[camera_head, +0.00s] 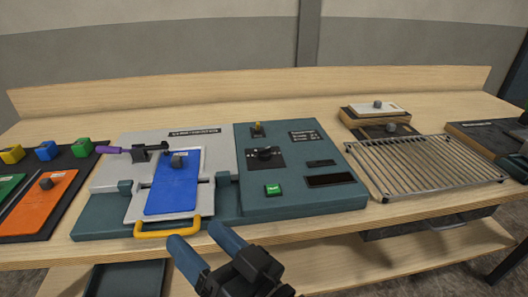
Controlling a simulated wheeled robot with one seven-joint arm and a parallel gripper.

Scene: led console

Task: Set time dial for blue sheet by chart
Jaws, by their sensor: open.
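The console (335,193) is a dark teal panel in the middle of the bench. Its black time dial (265,153) sits on a black plate; its setting is too small to read. A small label with white text (305,138), maybe the chart, is on the panel's upper right, unreadable. The blue sheet (172,190) lies on the light tray of the machine left of the panel, with a grey knob on it. My gripper (205,240) is open and empty at the bottom centre, in front of the bench edge, well apart from the dial.
A yellow handle (168,231) juts from the tray front. A wire rack (430,166) stands right. Coloured blocks and an orange sheet (40,205) lie left.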

